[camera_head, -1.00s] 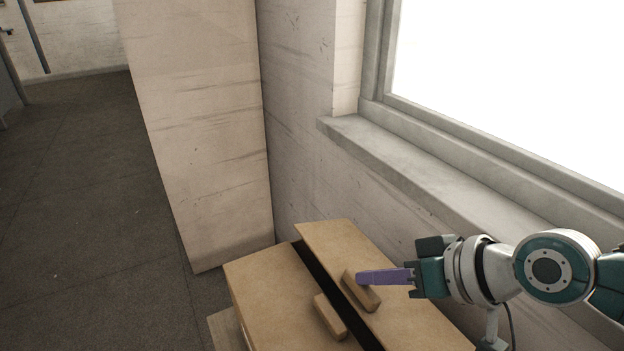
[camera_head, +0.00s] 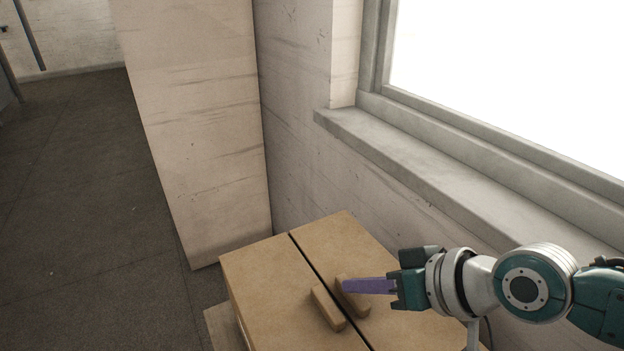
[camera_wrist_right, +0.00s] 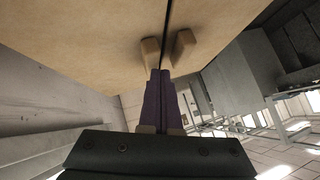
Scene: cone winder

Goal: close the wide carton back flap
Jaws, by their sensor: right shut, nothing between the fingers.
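The carton (camera_head: 240,318) stands low in the head view, with two brown top flaps lying nearly level and a thin dark slit between them. The wide back flap (camera_head: 400,318) is the one toward the window wall. Its block handle (camera_head: 353,303) sits beside the slit and also shows in the right wrist view (camera_wrist_right: 150,50). The other flap (camera_head: 262,275) has a matching handle (camera_head: 327,308). My right gripper (camera_head: 344,286) is shut and empty, its purple fingers at the back flap's handle; I cannot tell if they touch. My left gripper is out of view.
The window wall with its sill (camera_head: 420,170) runs along the right, close behind the carton. A pale pillar (camera_head: 200,130) stands beyond the carton. Open floor (camera_head: 80,230) lies to the left.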

